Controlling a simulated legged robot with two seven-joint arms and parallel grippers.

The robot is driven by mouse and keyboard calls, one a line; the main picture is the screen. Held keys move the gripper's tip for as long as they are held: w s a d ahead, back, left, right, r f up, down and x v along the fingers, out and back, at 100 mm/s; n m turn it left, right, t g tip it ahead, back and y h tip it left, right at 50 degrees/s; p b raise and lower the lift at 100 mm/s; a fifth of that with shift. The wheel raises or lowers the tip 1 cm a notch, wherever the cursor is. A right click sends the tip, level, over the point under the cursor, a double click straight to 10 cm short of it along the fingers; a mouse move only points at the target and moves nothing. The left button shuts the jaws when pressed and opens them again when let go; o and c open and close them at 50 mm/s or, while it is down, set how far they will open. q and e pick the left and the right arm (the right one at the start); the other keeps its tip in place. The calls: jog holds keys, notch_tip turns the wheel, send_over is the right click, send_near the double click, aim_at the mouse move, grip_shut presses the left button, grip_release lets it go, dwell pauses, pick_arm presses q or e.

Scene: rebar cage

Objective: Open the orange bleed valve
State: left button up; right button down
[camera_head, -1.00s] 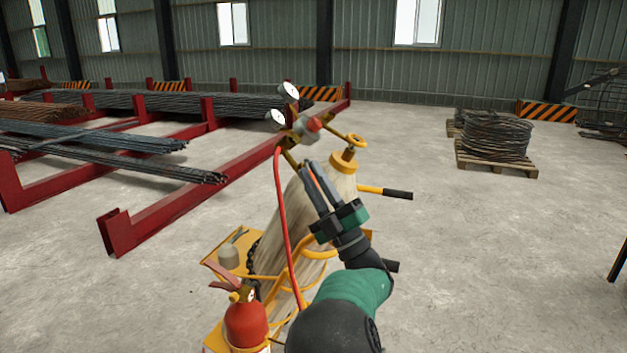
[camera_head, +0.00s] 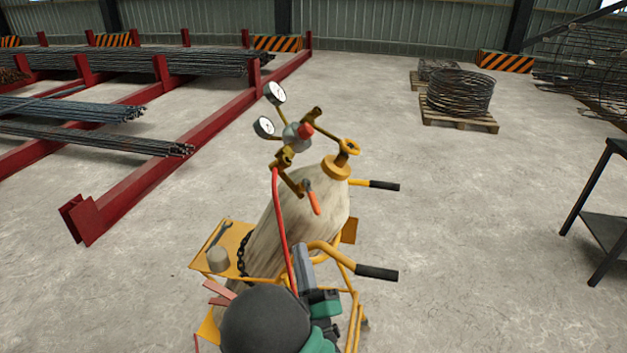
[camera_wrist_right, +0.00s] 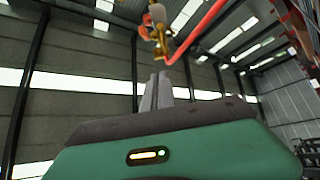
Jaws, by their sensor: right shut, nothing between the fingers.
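The orange bleed valve (camera_head: 313,197) is a small orange lever on the brass fitting below the regulator (camera_head: 296,136), beside the shoulder of the pale gas cylinder (camera_head: 262,240). My right gripper (camera_head: 299,254) is shut and empty, below the lever and apart from it, in front of the cylinder. In the right wrist view the closed grey fingers (camera_wrist_right: 157,92) point up toward the brass fitting (camera_wrist_right: 157,32) and red hose (camera_wrist_right: 195,32), with a gap between. My left gripper is in neither view.
The cylinder stands on a yellow cart with black-gripped handles (camera_head: 377,272). A red hose (camera_head: 280,225) hangs from the regulator, and two gauges (camera_head: 270,108) stick out above it. Red steel racks (camera_head: 130,200) with rebar lie left; a dark table (camera_head: 600,215) stands right. Open floor lies between.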

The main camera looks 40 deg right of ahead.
aim_at(311, 196)
jog(key=s+d+r+b+x, duration=0.1)
jog(key=b+x, duration=0.4)
jog(key=x, duration=0.4)
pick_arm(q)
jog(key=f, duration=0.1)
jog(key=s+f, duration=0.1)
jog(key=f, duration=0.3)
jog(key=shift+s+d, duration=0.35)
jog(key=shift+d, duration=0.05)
pick_arm(e)
jog(key=shift+h, duration=0.3)
jog(key=d, duration=0.1)
jog(key=d+f, duration=0.1)
jog(key=w+d+f, duration=0.1)
jog(key=d, duration=0.1)
jog(key=shift+a, duration=0.15)
pick_arm(q)
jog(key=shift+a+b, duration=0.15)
jog(key=shift+b, duration=0.15)
pick_arm(e)
jog(key=shift+a, duration=0.1)
